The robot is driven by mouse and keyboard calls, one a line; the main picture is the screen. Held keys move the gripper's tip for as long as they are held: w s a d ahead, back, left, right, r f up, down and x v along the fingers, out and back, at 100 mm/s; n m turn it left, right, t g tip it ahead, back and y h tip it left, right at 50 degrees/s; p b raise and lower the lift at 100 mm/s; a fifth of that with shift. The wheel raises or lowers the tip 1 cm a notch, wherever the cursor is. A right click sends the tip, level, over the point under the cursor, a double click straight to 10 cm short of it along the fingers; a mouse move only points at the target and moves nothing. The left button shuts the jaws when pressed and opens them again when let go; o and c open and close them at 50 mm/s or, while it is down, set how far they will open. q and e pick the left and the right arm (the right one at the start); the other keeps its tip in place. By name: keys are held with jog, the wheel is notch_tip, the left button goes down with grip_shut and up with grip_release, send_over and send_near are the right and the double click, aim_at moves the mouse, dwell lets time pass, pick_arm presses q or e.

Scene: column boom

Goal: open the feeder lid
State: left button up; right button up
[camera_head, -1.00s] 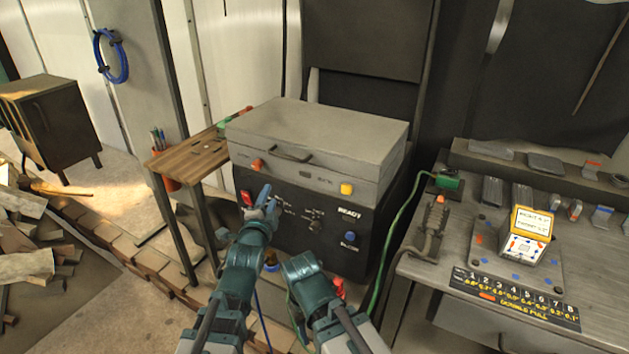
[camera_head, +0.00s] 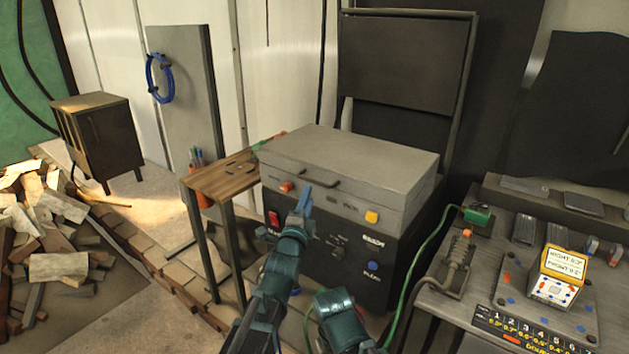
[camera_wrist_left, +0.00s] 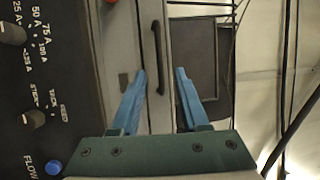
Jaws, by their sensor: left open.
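The feeder is a box with a grey lid (camera_head: 350,152) on top, shut, above a black panel (camera_head: 340,245) with knobs and labels. A dark bar handle (camera_head: 318,180) sits on the grey front face, beside an orange latch (camera_head: 287,187). In the left wrist view the handle (camera_wrist_left: 158,45) runs up the picture between the fingers. My left gripper (camera_head: 302,202), with blue fingers, is open and just below the handle; it also shows in the left wrist view (camera_wrist_left: 161,73). Whether it touches the handle cannot be told. My right gripper is not in view.
A small wooden table (camera_head: 222,178) stands left of the feeder. A grey bench (camera_head: 500,280) with tools and a small display box (camera_head: 562,275) is at right, and a green cable (camera_head: 425,250) hangs between. Bricks and a wood pile (camera_head: 50,220) lie at far left.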

aim_at(314, 181)
pick_arm(q)
jog(key=p+x, duration=0.1)
jog(key=x, duration=0.7)
jog(key=shift+w, duration=0.15)
jog(key=shift+c, duration=0.2)
grip_shut()
dwell(0.9)
